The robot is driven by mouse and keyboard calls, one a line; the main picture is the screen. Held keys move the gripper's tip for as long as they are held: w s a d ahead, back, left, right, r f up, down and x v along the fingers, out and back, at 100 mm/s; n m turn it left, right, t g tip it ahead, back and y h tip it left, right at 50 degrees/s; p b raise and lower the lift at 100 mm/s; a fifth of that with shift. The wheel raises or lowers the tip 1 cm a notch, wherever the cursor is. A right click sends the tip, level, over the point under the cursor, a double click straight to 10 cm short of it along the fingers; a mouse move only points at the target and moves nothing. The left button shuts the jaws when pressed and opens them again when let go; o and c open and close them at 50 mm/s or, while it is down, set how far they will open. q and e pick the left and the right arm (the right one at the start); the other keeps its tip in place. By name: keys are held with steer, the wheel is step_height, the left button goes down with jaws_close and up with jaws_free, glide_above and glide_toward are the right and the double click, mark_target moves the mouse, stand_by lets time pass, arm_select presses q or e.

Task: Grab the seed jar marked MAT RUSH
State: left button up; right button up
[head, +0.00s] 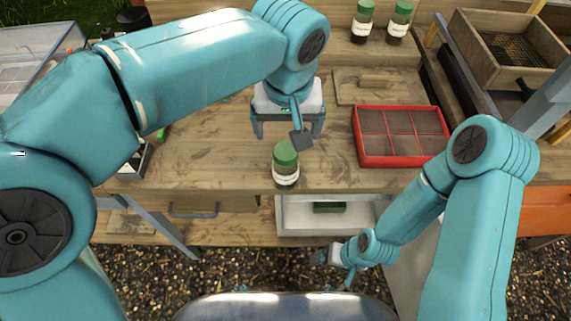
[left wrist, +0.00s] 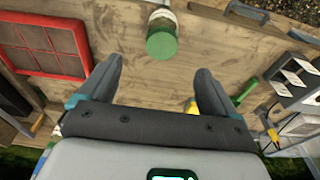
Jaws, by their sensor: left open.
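A jar with a green lid and a white label (head: 286,166) stands upright near the front edge of the wooden bench. Its label is too small to read. It also shows in the left wrist view (left wrist: 162,38), ahead of the gap between the fingers. My left gripper (head: 288,134) is open and empty, just behind the jar and apart from it; its spread fingers also show in the left wrist view (left wrist: 160,75). Two similar jars, a left one (head: 362,22) and a right one (head: 398,23), stand at the back; their labels are unreadable. My right gripper (head: 332,262) is low, below the bench front; its jaw opening is unclear.
A red tray with several compartments (head: 447,151) lies right of the jar. A wooden board (head: 350,90) lies behind it. A pale drawer (head: 292,218) with a green item inside is under the bench front. Bare wood surrounds the near jar.

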mark_target(286, 151)
arm_select(q)
steer(key=f, duration=0.3)
steer(key=w+f, duration=0.1)
steer(key=f, duration=0.1)
steer(key=shift+f, duration=0.3)
steer(key=shift+s+f, duration=0.1)
steer(key=shift+f, duration=0.35)
steer(key=f, duration=0.2)
steer(key=w+f, duration=0.1)
steer(key=f, duration=0.2)
steer(key=shift+a, duration=0.15)
jaws_close()
steer(key=shift+r, duration=0.15)
